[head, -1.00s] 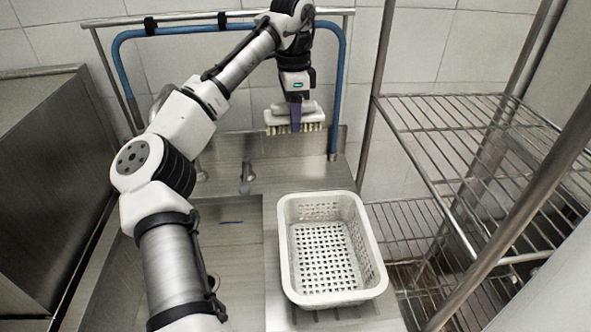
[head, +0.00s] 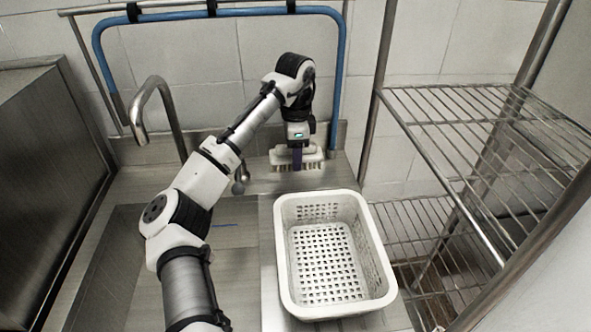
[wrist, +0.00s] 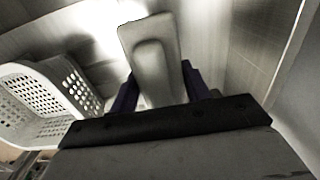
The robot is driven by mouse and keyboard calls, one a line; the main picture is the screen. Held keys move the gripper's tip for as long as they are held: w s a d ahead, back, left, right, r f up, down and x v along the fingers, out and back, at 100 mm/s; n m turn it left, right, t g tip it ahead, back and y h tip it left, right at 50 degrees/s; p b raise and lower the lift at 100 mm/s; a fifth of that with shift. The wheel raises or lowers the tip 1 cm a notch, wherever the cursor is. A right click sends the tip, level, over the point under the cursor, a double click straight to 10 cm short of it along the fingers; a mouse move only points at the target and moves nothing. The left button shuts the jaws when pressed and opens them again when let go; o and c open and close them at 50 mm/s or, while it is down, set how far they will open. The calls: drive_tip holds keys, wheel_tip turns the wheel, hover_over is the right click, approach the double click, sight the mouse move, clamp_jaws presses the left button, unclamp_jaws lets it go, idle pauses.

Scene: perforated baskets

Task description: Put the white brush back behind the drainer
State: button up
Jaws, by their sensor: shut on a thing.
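The white brush (head: 311,158) has a pale block with bristles pointing down. My gripper (head: 297,157) is shut on it from above. The brush is behind the white perforated basket (head: 287,297), low over the back of the steel drainboard and near the backsplash. I cannot tell whether its bristles touch the surface. In the wrist view the brush (wrist: 152,50) sits between the two purple fingers of my gripper (wrist: 160,90), and the basket (wrist: 30,70) is at the left. The basket is empty and stands upright on the drainboard.
A steel tap (head: 140,110) rises behind the sink (head: 120,240) on the left. A blue hose (head: 341,80) hangs from a rail at the wall. A wire rack (head: 470,110) stands close on the right. A strip of drainboard is bare between basket and backsplash.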

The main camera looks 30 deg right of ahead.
sight(296, 181)
drive_tip(key=shift+f, duration=2.55)
drive_tip(key=shift+f, duration=0.15)
drive_tip(key=o, duration=1)
wheel_tip(296, 181, up, 12)
drive_tip(key=shift+r, duration=0.2)
